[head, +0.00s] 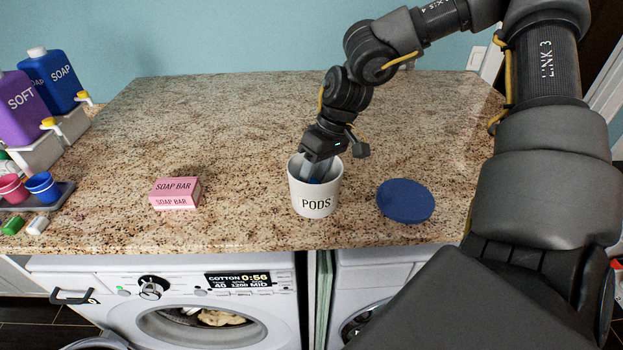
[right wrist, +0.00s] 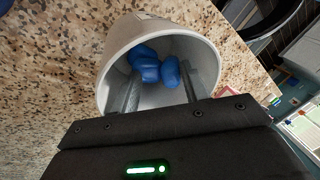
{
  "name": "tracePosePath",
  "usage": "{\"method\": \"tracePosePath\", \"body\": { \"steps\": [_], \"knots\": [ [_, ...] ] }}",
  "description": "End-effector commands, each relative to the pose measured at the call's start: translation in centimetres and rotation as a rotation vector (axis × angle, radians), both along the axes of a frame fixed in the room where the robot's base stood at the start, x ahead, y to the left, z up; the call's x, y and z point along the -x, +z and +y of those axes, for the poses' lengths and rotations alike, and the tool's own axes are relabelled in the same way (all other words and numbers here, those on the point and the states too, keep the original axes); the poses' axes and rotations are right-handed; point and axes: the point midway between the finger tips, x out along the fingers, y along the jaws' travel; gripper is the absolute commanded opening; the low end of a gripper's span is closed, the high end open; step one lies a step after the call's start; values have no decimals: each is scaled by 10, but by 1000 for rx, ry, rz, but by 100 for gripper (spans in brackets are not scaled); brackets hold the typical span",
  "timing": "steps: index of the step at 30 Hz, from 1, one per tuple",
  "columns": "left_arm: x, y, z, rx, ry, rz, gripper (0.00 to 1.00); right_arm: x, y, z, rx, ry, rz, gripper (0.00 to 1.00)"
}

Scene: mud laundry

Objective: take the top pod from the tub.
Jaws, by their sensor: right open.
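The white tub (head: 313,200) labelled PODS stands upright and uncovered near the front of the counter. Its round rim (right wrist: 104,75) and inside show in the right wrist view. Several blue pods (right wrist: 149,71) lie bunched inside it, some resting on others. My right gripper (head: 315,172) reaches down into the tub from above. Its two fingers (right wrist: 160,82) are inside the rim, apart, with pods around and between the tips. I cannot tell whether either finger touches a pod. My left gripper is not in view.
A blue round lid (head: 405,201) lies right of the tub. Soap bottles (head: 52,80) and a tray with cups (head: 40,188) stand at the far left. Washers (head: 200,300) sit below the front edge. The counter behind is clear.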

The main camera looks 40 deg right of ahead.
Motion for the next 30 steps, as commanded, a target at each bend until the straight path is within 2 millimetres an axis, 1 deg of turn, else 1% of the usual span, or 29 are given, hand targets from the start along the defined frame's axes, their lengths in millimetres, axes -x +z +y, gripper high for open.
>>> {"method": "tracePosePath", "body": {
  "steps": [1, 4, 9, 11, 12, 17, 23, 26, 30],
  "knots": [
    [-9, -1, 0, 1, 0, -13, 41, 3, -4, -1, 2, -2, 11, 45],
    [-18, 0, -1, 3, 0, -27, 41, 3, -4, -1, 2, -2, 13, 32],
    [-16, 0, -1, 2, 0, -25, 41, 3, -4, -2, 4, -3, 14, 10],
    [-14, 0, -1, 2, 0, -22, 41, 3, -4, -2, 5, -3, 14, 2],
    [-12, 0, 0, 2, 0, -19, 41, 3, -4, -2, 5, -3, 14, 0],
    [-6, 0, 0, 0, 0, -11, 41, 2, -4, -2, 5, -3, 13, 0],
    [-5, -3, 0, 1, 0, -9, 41, 1, 1, -2, 6, -2, 9, 0],
    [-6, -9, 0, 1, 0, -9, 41, 0, 13, -1, 4, -1, 3, 0],
    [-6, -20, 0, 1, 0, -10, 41, -1, 41, -1, 5, -1, -1, 0]
  ]
}}
